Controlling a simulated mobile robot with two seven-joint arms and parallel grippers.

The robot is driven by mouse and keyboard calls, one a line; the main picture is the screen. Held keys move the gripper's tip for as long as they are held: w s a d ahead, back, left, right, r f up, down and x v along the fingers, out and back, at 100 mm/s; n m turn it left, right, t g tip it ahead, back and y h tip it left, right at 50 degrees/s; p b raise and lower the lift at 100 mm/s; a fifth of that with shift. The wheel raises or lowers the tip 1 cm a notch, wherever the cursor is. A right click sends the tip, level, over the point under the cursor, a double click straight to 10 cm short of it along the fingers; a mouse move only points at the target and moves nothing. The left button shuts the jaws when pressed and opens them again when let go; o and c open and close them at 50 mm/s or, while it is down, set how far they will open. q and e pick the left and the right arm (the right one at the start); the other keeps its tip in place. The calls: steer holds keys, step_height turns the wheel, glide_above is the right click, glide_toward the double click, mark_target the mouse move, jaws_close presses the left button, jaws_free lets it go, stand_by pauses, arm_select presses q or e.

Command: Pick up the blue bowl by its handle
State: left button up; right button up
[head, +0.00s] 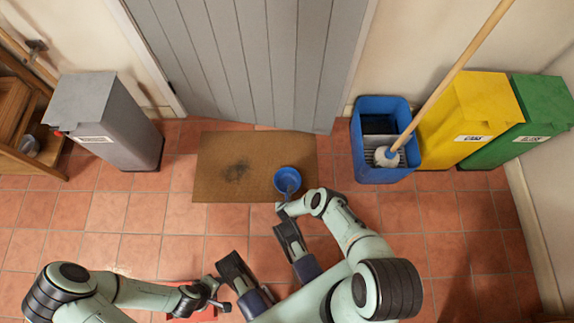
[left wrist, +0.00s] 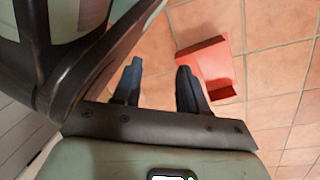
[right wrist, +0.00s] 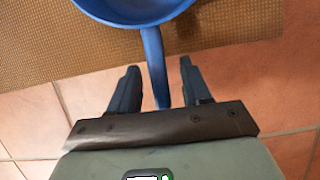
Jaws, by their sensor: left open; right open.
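The blue bowl (head: 284,177) sits on the brown doormat, its handle (head: 289,190) pointing toward me. In the right wrist view the bowl (right wrist: 128,12) is cut off by the top edge, and its handle (right wrist: 155,58) runs down between my right gripper's fingers. My right gripper (right wrist: 158,76) is open around the handle, with a gap on both sides; it also shows in the head view (head: 282,208), at the mat's near edge. My left gripper (head: 222,297) is open and empty, low at the left; its fingers show in the left wrist view (left wrist: 158,74).
A red dustpan-like object (left wrist: 205,68) lies on the tiles near my left gripper. The doormat (head: 215,155) lies before a grey door (head: 250,60). A blue mop bucket (head: 372,174) stands right of the mat, beside yellow (head: 470,115) and green bins (head: 535,120). A grey bin (head: 105,115) stands left.

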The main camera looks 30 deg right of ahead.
steer(key=shift+c, duration=0.3)
jaws_close()
